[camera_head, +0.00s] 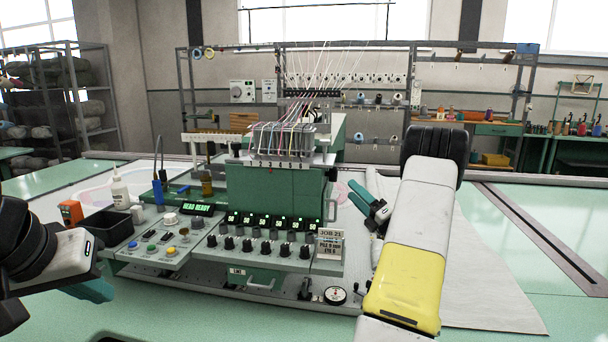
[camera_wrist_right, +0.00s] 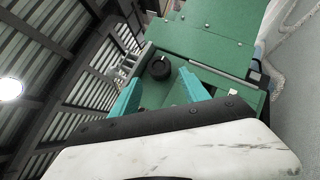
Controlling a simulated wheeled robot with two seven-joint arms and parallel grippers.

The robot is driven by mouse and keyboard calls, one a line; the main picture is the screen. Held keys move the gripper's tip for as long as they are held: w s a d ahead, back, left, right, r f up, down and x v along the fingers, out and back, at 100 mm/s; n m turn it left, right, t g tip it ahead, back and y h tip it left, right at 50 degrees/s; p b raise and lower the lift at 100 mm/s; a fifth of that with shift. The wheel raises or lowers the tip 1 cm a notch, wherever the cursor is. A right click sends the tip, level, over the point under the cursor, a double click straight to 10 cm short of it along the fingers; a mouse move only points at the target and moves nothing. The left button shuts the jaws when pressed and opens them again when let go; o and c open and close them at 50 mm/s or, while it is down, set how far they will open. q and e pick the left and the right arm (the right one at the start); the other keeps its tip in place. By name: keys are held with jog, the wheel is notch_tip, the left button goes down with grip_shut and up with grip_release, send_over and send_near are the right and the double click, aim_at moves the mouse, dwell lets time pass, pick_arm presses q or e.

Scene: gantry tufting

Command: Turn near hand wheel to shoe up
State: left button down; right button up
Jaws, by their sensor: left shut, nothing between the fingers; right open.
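A black round knob (camera_wrist_right: 161,68), which looks like the near hand wheel, sits on a green face of the machine in the right wrist view. My right gripper (camera_wrist_right: 158,78) is open, its two teal fingers pointing toward the knob, one on each side of it in the picture. I cannot tell whether they touch it. In the head view my right gripper (camera_head: 372,204) is at the right side of the green tufting head (camera_head: 275,190), and I cannot make out the wheel there. My left gripper (camera_head: 95,290) is shut and empty at the lower left. The shoe cannot be made out.
The control panel (camera_head: 215,258) with knobs, buttons and a lit "HEAD READY" display lies in front of the head. A black tray (camera_head: 107,225), white bottle (camera_head: 120,190) and orange box (camera_head: 71,212) stand at left. A job card (camera_head: 329,244) stands near my right arm. Pale cloth lies at right.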

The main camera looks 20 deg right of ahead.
aim_at(331, 174)
jog(key=x, duration=0.7)
jog(key=shift+w+a+r+y, duration=0.15)
jog(key=shift+w+r+y, duration=0.05)
jog(key=shift+r+y, duration=0.1)
jog(key=c, duration=1.1)
jog(key=shift+m+h, duration=0.3)
jog(key=shift+h, duration=0.2)
jog(key=m+g, duration=0.3)
jog(key=m, duration=0.1)
jog(key=r+m+g+h, duration=0.1)
jog(key=m+g, duration=0.3)
jog(key=m+g+h, duration=0.1)
jog(key=m+g, duration=0.2)
jog(key=g, duration=0.1)
jog(key=shift+r+m, duration=0.25)
jog(key=shift+m, duration=0.15)
jog(key=shift+g, duration=0.3)
